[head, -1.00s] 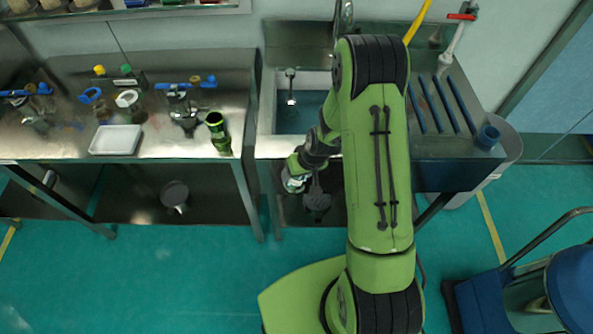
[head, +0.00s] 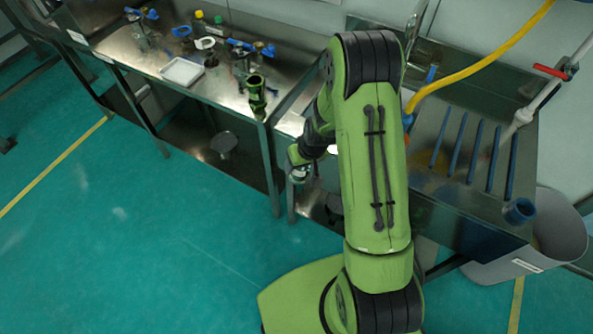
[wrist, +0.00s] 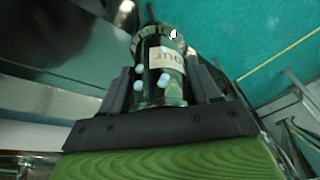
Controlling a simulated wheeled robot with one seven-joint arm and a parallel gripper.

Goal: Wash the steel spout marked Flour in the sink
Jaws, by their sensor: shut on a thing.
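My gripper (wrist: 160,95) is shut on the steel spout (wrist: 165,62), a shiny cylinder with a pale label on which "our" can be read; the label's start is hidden. Several whitish blobs sit on the spout's wall. In the head view my gripper (head: 299,165) is in front of the sink unit, low by its front edge, with the spout hardly visible.
A drainboard with blue strips (head: 472,150) lies right of my arm, with a blue cup (head: 519,211) at its corner. A grey bin (head: 555,240) stands right. The left bench holds a white tray (head: 182,71) and a green cylinder (head: 257,93). The floor at left is clear.

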